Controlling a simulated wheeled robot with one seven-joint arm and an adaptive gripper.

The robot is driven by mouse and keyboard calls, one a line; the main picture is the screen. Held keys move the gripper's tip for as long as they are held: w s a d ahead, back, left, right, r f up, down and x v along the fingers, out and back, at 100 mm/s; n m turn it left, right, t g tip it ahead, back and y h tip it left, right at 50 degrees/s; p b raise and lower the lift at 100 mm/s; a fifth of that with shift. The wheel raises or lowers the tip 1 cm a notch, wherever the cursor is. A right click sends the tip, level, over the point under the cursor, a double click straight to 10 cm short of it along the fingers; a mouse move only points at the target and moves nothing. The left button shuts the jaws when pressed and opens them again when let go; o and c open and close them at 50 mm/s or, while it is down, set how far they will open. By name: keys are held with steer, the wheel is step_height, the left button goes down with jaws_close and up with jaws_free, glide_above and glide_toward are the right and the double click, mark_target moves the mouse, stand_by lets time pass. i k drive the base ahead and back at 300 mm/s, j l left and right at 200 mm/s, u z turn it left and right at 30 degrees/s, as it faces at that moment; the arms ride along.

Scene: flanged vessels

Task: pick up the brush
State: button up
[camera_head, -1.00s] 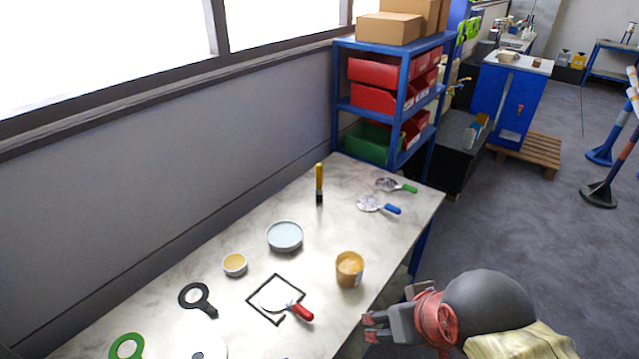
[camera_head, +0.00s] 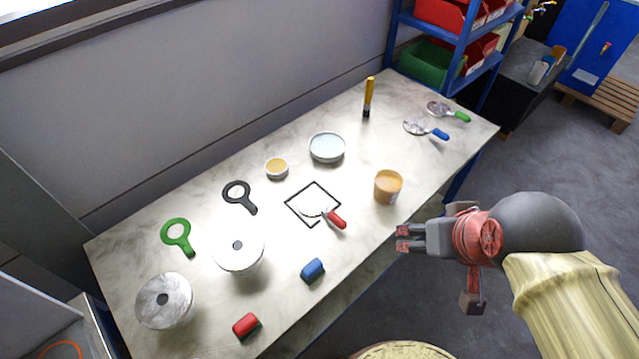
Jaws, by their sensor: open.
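The brush (camera_head: 369,97) has a yellow handle and a dark lower end. It stands upright near the back right part of the marble-topped table (camera_head: 215,182). My gripper (camera_head: 402,238) is open and empty, off the table's front edge, with its fingers pointing left. It is well in front of the brush and apart from it. Nothing hides the brush.
An orange-brown jar (camera_head: 388,186) stands between my gripper and the brush. A pale blue dish (camera_head: 327,148), a small yellow-filled bowl (camera_head: 277,167) and a red-handled tool (camera_head: 335,218) lie left of it. A blue-handled tool (camera_head: 438,133) lies right. Blue shelving (camera_head: 478,40) rises behind.

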mark_target(370, 82)
steer(key=i+l, duration=0.55)
steer(key=i+l+u, duration=0.1)
steer(key=i+l, duration=0.45)
steer(key=i+l+u, duration=0.1)
steer(key=i+l, duration=0.45)
steer(key=l, duration=0.2)
